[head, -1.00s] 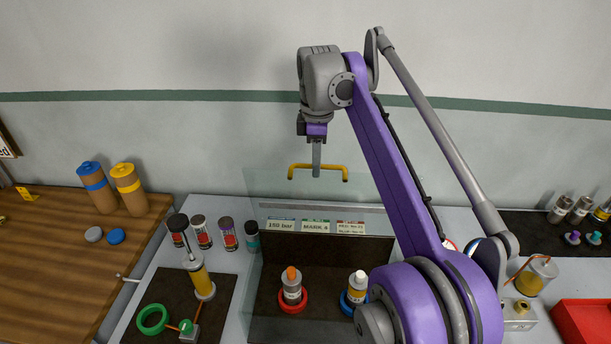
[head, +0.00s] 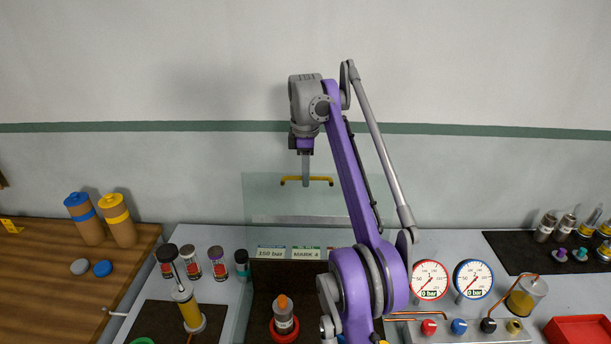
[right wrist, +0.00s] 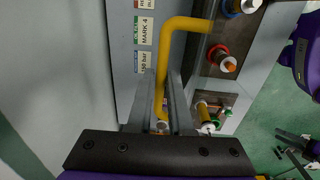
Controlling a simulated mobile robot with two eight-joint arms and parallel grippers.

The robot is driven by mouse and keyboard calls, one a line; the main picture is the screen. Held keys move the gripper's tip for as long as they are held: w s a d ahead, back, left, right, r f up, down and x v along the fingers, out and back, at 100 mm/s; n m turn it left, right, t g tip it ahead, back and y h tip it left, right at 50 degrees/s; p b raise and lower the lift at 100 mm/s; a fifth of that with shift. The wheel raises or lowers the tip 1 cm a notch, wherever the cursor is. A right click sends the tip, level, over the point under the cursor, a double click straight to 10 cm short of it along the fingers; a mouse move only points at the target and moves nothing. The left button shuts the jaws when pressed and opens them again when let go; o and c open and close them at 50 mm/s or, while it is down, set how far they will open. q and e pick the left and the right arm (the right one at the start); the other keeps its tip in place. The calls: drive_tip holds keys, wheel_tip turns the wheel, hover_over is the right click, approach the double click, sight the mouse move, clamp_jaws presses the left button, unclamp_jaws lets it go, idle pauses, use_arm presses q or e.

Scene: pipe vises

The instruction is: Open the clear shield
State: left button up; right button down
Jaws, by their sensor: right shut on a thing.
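The clear shield (head: 262,205) stands raised, a faint see-through panel over the dark bay on the bench. Its yellow handle (head: 321,180) is at its top edge; the handle also shows close up in the right wrist view (right wrist: 166,62). My right gripper (head: 306,182) comes down from above and is shut on the yellow handle; in the right wrist view its fingers (right wrist: 160,118) sit on either side of the bar. My left gripper is not in view.
In the bay stands a grey fitting with an orange top (head: 284,312) in a red ring. Two gauges, red (head: 430,281) and blue (head: 473,279), stand at right. Several capped jars (head: 217,263) stand left. A red tray (head: 580,330) is at far right.

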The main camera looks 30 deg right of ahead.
drive_tip(key=shift+w+d+f, duration=0.1)
drive_tip(key=shift+w+d, duration=0.15)
drive_tip(key=shift+d, duration=0.15)
drive_tip(key=c, duration=1.2)
unclamp_jaws()
drive_tip(key=shift+o, duration=1.2)
drive_tip(key=shift+w+d+f, duration=0.15)
drive_tip(key=shift+w, duration=0.1)
drive_tip(key=shift+o, duration=0.4)
drive_tip(key=shift+w+d+f, duration=0.15)
drive_tip(key=shift+w+d, duration=0.05)
drive_tip(key=shift+w, duration=0.05)
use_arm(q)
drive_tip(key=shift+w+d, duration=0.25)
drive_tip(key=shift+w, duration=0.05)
use_arm(e)
drive_tip(key=shift+s+a, duration=0.2)
drive_tip(key=shift+a, duration=0.1)
